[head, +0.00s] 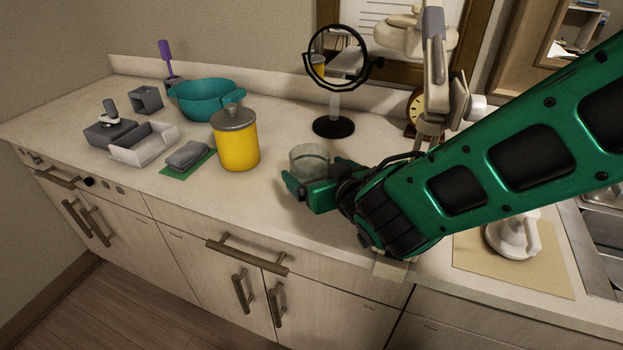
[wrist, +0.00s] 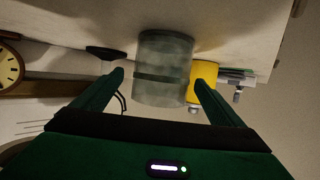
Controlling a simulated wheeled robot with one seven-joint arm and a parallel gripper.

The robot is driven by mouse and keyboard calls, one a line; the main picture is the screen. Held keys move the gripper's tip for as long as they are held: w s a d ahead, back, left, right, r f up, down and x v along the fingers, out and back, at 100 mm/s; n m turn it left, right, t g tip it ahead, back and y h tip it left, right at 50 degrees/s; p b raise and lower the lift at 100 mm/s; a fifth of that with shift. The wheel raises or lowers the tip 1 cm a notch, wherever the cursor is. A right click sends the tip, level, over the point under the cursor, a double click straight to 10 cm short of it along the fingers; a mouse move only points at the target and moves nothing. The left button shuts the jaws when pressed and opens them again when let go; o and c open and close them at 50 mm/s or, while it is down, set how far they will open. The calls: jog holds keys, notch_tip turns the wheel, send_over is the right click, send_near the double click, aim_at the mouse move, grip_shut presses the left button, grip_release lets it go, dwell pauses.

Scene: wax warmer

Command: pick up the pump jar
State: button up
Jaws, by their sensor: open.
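A grey-green, see-through jar (head: 309,158), which I take for the pump jar, stands on the counter just beyond my gripper; no pump top can be made out. My gripper (head: 318,176) is open, low over the counter, with its fingers pointing at the jar. In the wrist view, the jar (wrist: 164,62) shows upside down between the two fingertips of my gripper (wrist: 160,80), with a dark band around it. Gaps show on both sides of it. My gripper partly hides the jar's lower part in the head view.
A yellow canister (head: 238,148) with a grey lid stands left of the jar. A round black mirror (head: 333,127) stands behind it. A teal bowl (head: 205,102), grey sponge (head: 188,154) and white tray (head: 142,154) are farther left. The counter's front strip is clear.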

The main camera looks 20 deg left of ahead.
aim_at(304, 164)
jog(key=shift+x, duration=3.75)
jog(key=shift+f, duration=0.2)
jog(key=c, duration=1.5)
